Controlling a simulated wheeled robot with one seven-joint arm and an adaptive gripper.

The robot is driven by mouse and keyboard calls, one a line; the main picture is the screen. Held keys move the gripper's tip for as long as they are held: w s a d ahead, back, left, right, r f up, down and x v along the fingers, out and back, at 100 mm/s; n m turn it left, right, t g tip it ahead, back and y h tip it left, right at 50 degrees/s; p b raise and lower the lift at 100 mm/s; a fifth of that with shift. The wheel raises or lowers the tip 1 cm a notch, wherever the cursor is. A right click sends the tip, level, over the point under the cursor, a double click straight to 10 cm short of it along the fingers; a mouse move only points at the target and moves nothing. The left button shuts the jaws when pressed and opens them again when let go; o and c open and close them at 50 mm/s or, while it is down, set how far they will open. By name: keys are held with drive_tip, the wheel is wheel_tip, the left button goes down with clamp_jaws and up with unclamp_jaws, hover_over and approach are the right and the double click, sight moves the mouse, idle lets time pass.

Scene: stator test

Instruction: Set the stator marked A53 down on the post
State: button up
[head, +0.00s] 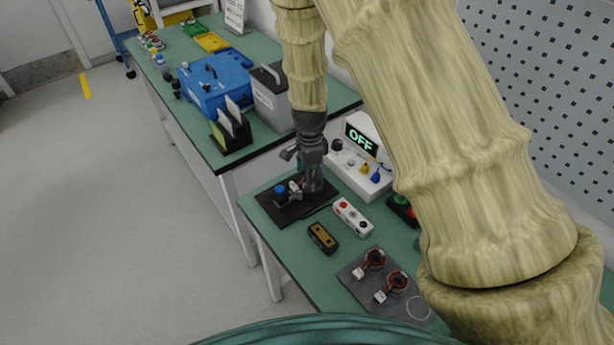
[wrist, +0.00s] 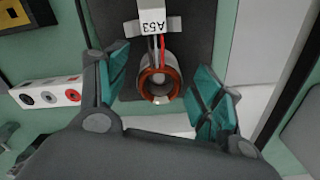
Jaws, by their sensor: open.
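The stator marked A53 (wrist: 159,84) is a copper-coloured ring with red and dark leads and a white tag (wrist: 152,24) reading A53. In the wrist view it sits between my gripper's (wrist: 161,80) two teal-padded fingers, which are open, with a gap on each side. In the head view my gripper (head: 309,183) points down over the black base plate (head: 285,212), and the stator is mostly hidden behind it. The post is not clearly visible; a small pale spot shows at the ring's near edge. I cannot tell how the stator is seated.
A blue knob (head: 280,189) stands on the plate. A white tester (head: 360,165) reading OFF is behind. A button box (head: 352,217) and a black-and-yellow device (head: 322,238) lie nearby.

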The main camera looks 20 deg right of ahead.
wheel_tip(320, 180, up, 12)
idle(0.6)
drive_tip(key=shift+c, duration=0.4)
idle(1.9)
